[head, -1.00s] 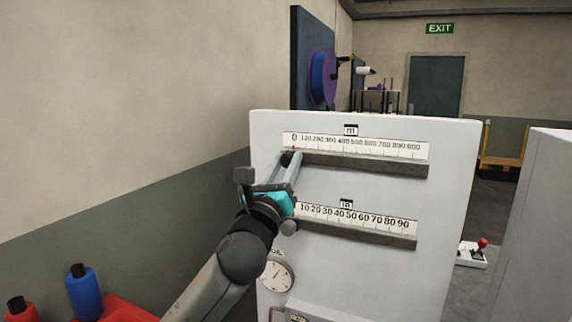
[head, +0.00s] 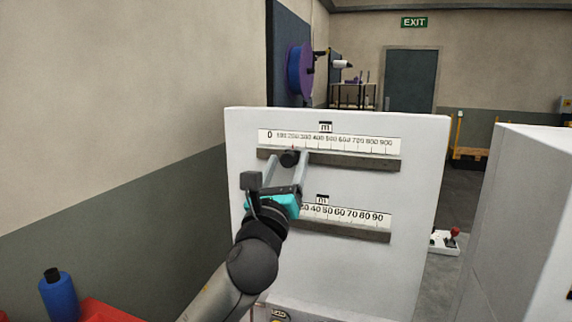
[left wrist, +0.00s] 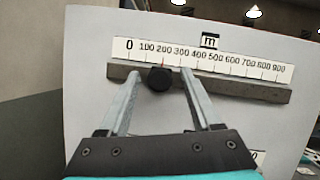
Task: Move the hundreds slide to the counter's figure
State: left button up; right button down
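The hundreds slide is a round black knob (head: 289,158) on the grey rail of the upper scale (head: 372,144), marked m from 0 to 900. In the left wrist view the knob (left wrist: 160,79) has a red pointer above it, close to the 200 mark. My left gripper (head: 286,163) is open, with one finger on each side of the knob. The left wrist view shows gaps between the knob and both fingers (left wrist: 159,82). The counter's figure cannot be read in these frames. My right gripper is not in view.
A lower scale (head: 350,214) runs to 90; my left gripper hides its left end. A white cabinet (head: 525,215) stands at the right. The panel between the scales is clear on the right.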

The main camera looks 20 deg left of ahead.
pick_arm(q)
jog(key=v, duration=1.5)
jog(key=shift+b, duration=0.35)
